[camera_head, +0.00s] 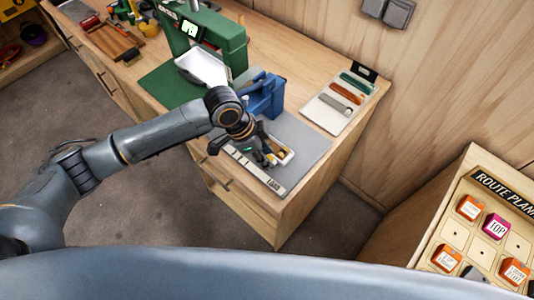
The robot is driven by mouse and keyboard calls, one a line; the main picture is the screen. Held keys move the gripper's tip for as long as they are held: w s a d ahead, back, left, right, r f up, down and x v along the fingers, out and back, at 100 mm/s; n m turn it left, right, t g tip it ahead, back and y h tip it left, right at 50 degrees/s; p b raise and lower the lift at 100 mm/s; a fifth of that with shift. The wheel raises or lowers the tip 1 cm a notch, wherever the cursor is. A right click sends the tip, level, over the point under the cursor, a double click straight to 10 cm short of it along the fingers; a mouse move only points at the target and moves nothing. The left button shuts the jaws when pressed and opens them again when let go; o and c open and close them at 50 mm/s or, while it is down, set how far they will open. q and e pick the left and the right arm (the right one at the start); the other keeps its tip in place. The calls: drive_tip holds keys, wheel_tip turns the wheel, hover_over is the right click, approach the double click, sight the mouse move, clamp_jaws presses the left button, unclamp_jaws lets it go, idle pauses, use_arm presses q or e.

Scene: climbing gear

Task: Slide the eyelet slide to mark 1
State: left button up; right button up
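A blue press-like tool (264,97) stands on a grey mat (308,142) near the front of the wooden bench. In front of it lies a pale strip with markings (262,177) along the mat's front edge; the marks are too small to read. A small pale tray-like piece with yellow in it (285,156) sits just behind the strip; I cannot tell for sure which part is the eyelet slide. My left gripper (262,157) points down over the strip, at the left end of this piece, and partly hides it. Whether its fingers are open or touch anything is unclear. My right gripper is out of view.
A green machine (222,42) with a lit display and a white sheet stands left of the blue tool. A white board with coloured strips (339,101) lies at the right. The "ROUTE PLAN" board (499,191) stands at the lower right. Bare floor lies before the bench.

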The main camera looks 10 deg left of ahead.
use_arm(q)
drive_tip(key=shift+o, duration=0.3)
wheel_tip(320, 180, up, 10)
idle(0.5)
